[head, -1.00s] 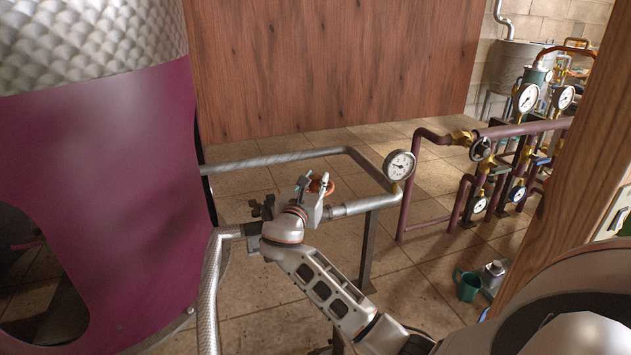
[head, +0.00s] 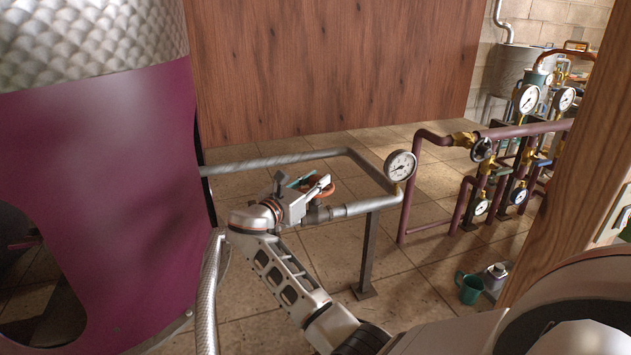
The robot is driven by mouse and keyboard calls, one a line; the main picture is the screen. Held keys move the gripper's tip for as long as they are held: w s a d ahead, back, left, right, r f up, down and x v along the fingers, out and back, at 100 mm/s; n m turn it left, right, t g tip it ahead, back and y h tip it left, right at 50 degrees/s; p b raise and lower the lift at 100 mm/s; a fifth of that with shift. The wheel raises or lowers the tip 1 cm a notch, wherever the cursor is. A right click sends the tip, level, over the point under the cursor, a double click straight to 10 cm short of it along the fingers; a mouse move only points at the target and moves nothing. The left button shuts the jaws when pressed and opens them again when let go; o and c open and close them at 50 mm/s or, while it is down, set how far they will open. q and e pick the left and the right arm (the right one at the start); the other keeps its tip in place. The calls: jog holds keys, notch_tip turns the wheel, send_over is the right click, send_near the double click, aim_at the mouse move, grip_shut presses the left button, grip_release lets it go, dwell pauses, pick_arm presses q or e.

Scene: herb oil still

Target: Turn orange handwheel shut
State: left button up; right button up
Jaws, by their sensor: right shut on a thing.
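The orange handwheel (head: 322,190) sits at the steel pipe (head: 355,208), left of a round white gauge (head: 400,166). My right gripper (head: 311,184) reaches it from the left and is shut on its rim. Part of the wheel is hidden behind the fingers. The valve body under the wheel is mostly hidden by my gripper and wrist. My left gripper is not in view.
A large purple still (head: 110,190) with a quilted metal top stands close on the left. Maroon pipes with several gauges (head: 528,98) stand at the right. A wooden post (head: 565,190) rises in front. A green mug (head: 470,288) is on the tiled floor.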

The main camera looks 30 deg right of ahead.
aim_at(312, 183)
jog(key=o, duration=1.1)
jog(key=shift+v, duration=3.75)
